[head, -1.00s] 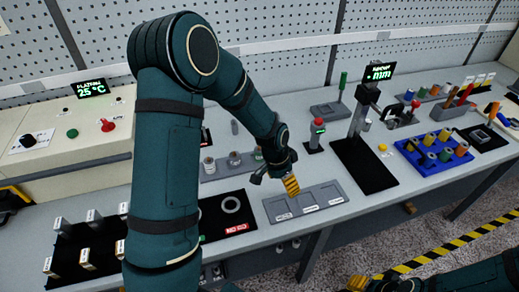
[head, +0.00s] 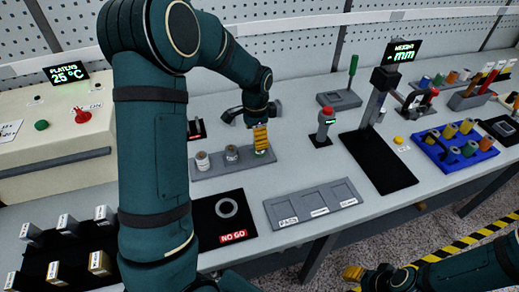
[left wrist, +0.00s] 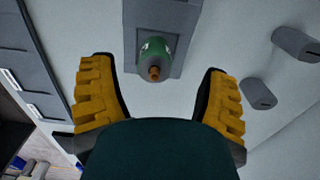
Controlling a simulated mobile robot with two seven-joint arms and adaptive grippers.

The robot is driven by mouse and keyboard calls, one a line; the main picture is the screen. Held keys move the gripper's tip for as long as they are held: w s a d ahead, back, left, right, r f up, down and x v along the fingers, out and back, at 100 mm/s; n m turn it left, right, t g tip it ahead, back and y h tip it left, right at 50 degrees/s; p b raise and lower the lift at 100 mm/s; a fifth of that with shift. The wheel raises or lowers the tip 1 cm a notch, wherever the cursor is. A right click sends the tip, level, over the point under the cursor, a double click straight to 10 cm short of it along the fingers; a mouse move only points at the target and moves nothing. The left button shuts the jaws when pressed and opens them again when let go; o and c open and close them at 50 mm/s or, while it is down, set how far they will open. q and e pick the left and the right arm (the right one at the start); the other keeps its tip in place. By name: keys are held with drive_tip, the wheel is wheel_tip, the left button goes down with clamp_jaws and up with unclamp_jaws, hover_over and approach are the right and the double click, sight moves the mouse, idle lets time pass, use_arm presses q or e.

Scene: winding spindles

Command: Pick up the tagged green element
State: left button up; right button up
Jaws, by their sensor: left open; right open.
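The green element (left wrist: 155,50) shows in the left wrist view, with white marks on its side and a copper-coloured tip. It stands on a grey rack (left wrist: 129,45), between and beyond my open fingers, not gripped. In the head view, a bit of green (head: 262,153) shows at the right end of the rack (head: 205,171), mostly hidden by my left gripper. My left gripper (head: 261,142) is just above that end, with yellow fingers. My right gripper (head: 355,273) is low at the bottom edge, away from the rack, and empty.
A three-part grey tray (head: 313,204) and a black NO GO mat (head: 210,232) lie in front. A red-topped post (head: 326,125) stands to the right. A blue tray (head: 487,154) holds several spools.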

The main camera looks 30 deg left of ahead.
use_arm(q)
drive_tip(key=shift+w+d+f+b, duration=0.1)
drive_tip(key=shift+d+f+b, duration=0.1)
drive_tip(key=shift+f, duration=0.85)
drive_tip(key=shift+w+d+f+b, duration=0.1)
drive_tip(key=shift+d+f+b, duration=0.05)
drive_tip(key=shift+f, duration=0.85)
drive_tip(key=shift+d+f+b, duration=0.15)
drive_tip(key=shift+f+b, duration=0.05)
drive_tip(key=shift+f, duration=0.85)
clamp_jaws()
